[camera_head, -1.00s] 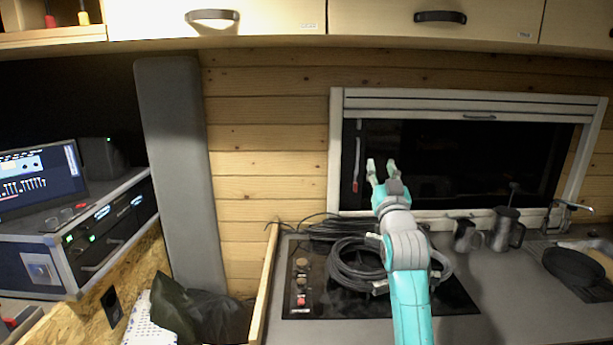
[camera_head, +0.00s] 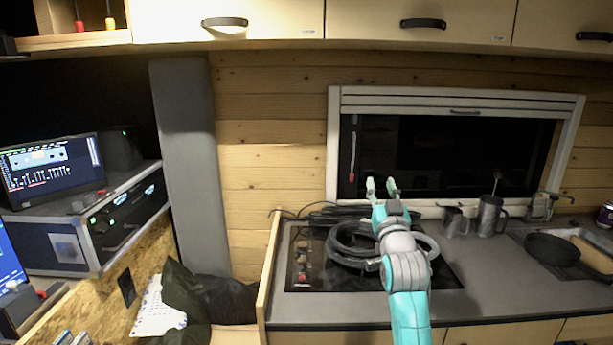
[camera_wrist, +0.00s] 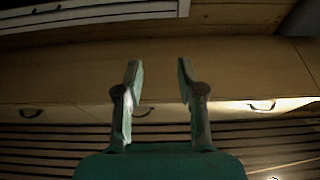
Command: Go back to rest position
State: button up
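My gripper (camera_head: 381,188) is at the end of my teal and grey arm, which reaches up over the counter in the head view. Its fingers point upward in front of the lower left part of the dark window. The wrist view shows the two fingers (camera_wrist: 158,85) spread apart with nothing between them. The gripper is open and empty.
A coil of black cable (camera_head: 350,247) lies on the black cooktop (camera_head: 303,272) behind my arm. Metal mugs (camera_head: 489,215) and a dark pan (camera_head: 551,250) stand to the right. Overhead cabinets (camera_head: 265,22) run along the top. A rack with a monitor (camera_head: 50,165) is at left.

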jog(key=s+f+g, duration=0.1)
jog(key=s+f, duration=0.8)
jog(key=f, duration=0.5)
jog(key=s+f+g, duration=0.2)
jog(key=s+f, duration=0.8)
jog(key=f, duration=0.5)
jog(key=s+f+g, duration=0.1)
jog(key=s+f, duration=0.4)
jog(key=s, duration=0.4)
jog(key=s+f, duration=0.4)
jog(key=s, duration=0.5)
jog(key=s+r+g, duration=0.2)
jog(key=s+g, duration=0.1)
jog(key=s, duration=2.7)
jog(key=shift+d+r, duration=0.3)
jog(key=shift+r, duration=0.1)
jog(key=shift+c, duration=0.4)
